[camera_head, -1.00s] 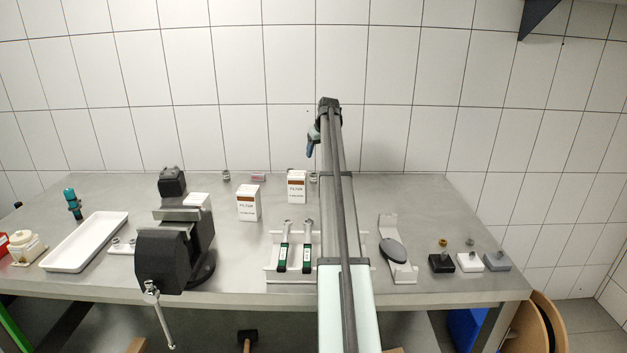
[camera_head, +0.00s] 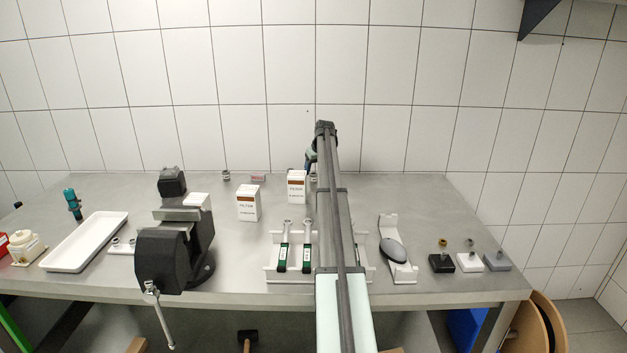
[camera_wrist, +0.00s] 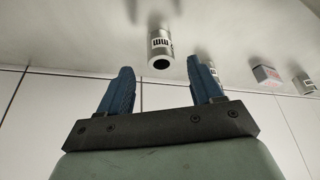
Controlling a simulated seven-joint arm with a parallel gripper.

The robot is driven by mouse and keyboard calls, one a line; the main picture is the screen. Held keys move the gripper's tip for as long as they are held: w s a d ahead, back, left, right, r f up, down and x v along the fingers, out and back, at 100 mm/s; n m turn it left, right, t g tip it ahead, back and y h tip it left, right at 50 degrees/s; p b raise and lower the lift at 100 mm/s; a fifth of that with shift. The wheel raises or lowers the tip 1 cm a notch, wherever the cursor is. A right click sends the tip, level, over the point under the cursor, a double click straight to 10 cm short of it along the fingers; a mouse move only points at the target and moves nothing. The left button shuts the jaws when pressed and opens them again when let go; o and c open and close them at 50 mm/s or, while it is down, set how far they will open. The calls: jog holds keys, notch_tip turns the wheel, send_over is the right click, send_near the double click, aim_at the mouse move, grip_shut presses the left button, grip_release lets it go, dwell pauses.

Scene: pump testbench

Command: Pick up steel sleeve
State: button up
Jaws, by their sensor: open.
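A steel sleeve (camera_wrist: 161,50), a short shiny cylinder with a dark-lettered label and an open dark bore, shows in the wrist view just beyond the fingertips, between their lines. In the head view a small metal cylinder (camera_head: 313,177), apparently the same one, stands at the back of the bench, partly hidden by my arm. My gripper (camera_wrist: 161,76) is open, its two blue fingers apart with nothing between them. In the head view my gripper (camera_head: 310,159) is mostly hidden behind my arm, above that cylinder.
Filter boxes (camera_head: 297,187) (camera_head: 248,203) stand close by in the head view. A vise (camera_head: 175,250) is at left. The tiled wall is behind.

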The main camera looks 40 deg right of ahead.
aim_at(314, 173)
jog(key=x, duration=0.4)
jog(key=shift+s+a, duration=0.1)
jog(key=shift+a, duration=0.05)
jog(key=shift+c, duration=0.4)
grip_shut()
